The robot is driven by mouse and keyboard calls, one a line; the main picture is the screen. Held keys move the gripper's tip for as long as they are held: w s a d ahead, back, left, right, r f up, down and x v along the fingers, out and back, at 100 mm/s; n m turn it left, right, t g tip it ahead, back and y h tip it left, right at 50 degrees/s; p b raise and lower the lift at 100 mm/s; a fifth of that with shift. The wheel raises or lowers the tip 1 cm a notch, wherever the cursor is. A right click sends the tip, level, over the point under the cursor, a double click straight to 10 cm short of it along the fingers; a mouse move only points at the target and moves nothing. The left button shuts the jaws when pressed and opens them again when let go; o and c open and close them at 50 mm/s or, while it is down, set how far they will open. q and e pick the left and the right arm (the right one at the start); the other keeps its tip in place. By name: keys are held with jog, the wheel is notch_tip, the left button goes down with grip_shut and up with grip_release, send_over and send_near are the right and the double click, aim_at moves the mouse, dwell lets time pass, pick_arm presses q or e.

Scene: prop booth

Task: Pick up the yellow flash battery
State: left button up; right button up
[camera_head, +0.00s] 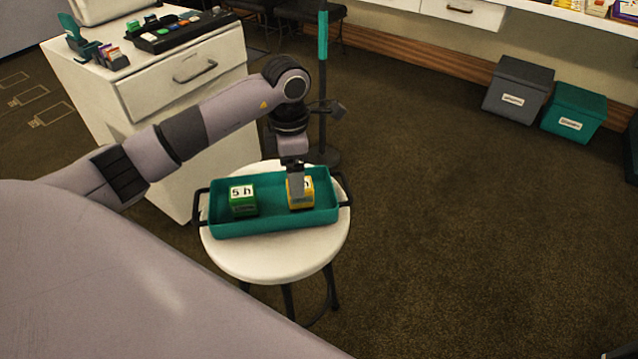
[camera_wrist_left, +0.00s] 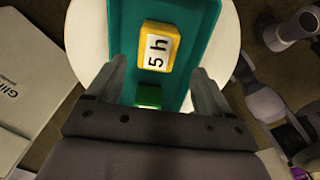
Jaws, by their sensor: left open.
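The yellow flash battery (camera_head: 308,196) is a small block with a white label, standing at the right end of a teal tray (camera_head: 272,230). In the left wrist view the yellow battery (camera_wrist_left: 170,30) shows its "5 h" label, ahead of my open fingers. My left gripper (camera_head: 296,192) is open and points down over the battery, hiding part of it in the head view. In the wrist view the left gripper (camera_wrist_left: 158,70) has nothing between its fingertips that I can see gripped. A similar green block (camera_head: 242,200) labelled "5 h" stands at the tray's left.
The tray, with dark end handles, rests on a round white stool (camera_head: 275,265). A white drawer cabinet (camera_head: 190,85) stands close behind left, and a teal-topped pole (camera_head: 322,60) behind. Grey (camera_head: 518,88) and teal (camera_head: 574,112) bins stand far right. Floor right of the stool is clear.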

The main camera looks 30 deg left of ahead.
pick_arm(q)
jog(key=shift+w+a, duration=0.1)
jog(key=shift+w, duration=0.15)
jog(key=shift+w+f, duration=0.1)
jog(key=shift+f, duration=0.15)
jog(key=f, duration=0.3)
jog(key=f+b, duration=0.1)
jog(key=f, duration=0.1)
jog(key=shift+w+d+f, duration=0.1)
jog(key=shift+d+f, duration=0.15)
jog(key=shift+d, duration=0.1)
jog(key=shift+f, duration=0.45)
jog(key=c, duration=1.3)
pick_arm(e)
jog(key=shift+f, duration=0.7)
